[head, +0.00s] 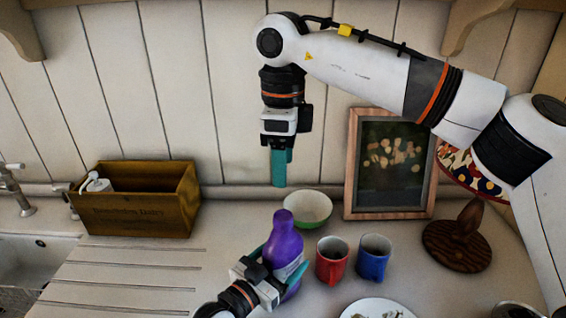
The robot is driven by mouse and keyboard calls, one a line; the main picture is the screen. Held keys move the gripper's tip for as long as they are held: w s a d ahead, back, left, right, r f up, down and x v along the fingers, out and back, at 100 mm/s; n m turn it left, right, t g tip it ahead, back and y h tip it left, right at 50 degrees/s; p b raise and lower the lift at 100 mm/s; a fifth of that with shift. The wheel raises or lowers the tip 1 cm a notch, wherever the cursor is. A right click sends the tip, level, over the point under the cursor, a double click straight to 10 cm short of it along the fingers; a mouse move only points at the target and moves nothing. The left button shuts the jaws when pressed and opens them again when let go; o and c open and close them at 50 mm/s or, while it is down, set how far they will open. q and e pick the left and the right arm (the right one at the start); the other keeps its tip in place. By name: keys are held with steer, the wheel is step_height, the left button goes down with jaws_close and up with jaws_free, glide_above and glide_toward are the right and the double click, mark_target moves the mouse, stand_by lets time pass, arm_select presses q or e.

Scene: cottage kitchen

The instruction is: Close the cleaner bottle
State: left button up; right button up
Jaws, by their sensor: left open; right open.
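A purple bottle (285,240) stands upright on the counter, in the lower middle of the head view. Its narrow top points up, and I cannot tell whether that top is a cap or a bare neck. My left gripper (277,262) reaches in from below with its teal fingers on either side of the bottle's body. It is open, and I cannot tell whether the fingers touch the bottle. My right gripper (279,182) hangs above and behind the bottle, fingers pointing down. It is open and empty, clear of the bottle top.
A green-and-white bowl (308,209) sits behind the bottle. A red mug (332,262) and a blue mug (373,258) stand close on its right, with a plate (377,307) in front. A wooden box (135,205) holding a white item (97,184) and a framed picture (390,163) stand at the wall.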

arm_select(q)
steer(key=b+v, duration=0.2)
steer(key=v, duration=0.9)
steer(key=shift+s, duration=0.2)
steer(key=shift+a, duration=0.1)
